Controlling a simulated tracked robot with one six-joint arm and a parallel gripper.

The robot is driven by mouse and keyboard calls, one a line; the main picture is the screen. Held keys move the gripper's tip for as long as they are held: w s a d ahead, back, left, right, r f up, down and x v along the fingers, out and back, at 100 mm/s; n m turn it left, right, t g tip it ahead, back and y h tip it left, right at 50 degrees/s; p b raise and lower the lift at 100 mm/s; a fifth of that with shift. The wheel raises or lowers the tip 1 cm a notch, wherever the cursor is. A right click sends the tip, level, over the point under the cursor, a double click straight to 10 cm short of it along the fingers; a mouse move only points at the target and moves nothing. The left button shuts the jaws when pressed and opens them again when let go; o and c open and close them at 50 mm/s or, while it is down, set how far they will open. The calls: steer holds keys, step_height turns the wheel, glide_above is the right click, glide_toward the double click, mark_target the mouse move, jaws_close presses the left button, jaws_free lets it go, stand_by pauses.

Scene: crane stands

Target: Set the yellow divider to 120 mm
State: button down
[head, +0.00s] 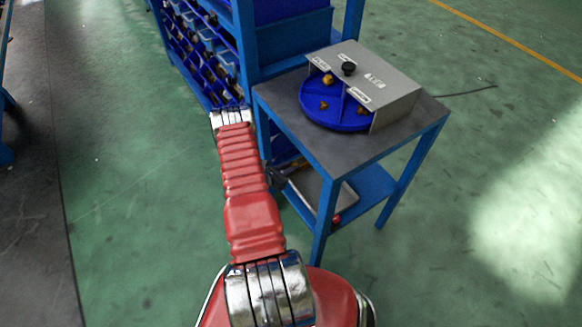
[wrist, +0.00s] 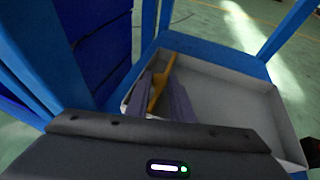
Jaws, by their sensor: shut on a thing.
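The yellow divider (wrist: 157,88) shows in the wrist view as a yellow piece between the two fingers of my gripper (wrist: 161,97). The fingers are shut on it. Its upper end sticks out past the fingertips; its lower part is hidden by the fingers and the gripper body. Behind it is a shallow white tray (wrist: 225,88) on the lower shelf; whether the divider touches the tray I cannot tell. In the head view my gripper (head: 276,178) is a dark shape beside the blue stand, and the divider cannot be made out. No scale or 120 mm mark is readable.
The blue stand (head: 323,222) has a dark top (head: 285,100) bearing a grey box (head: 390,88) with a blue round compartment tray (head: 318,117). Blue racks (head: 290,40) stand behind it, close to my arm.

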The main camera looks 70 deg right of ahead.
steer(key=s+a, duration=0.5)
steer(key=s, duration=0.1)
steer(key=shift+a, duration=0.2)
stand_by(0.4)
steer(key=c, duration=1.5)
jaws_free()
steer(key=shift+c, duration=0.2)
steer(key=v, duration=1.3)
steer(key=shift+w+a, duration=0.25)
steer(key=shift+a, duration=0.1)
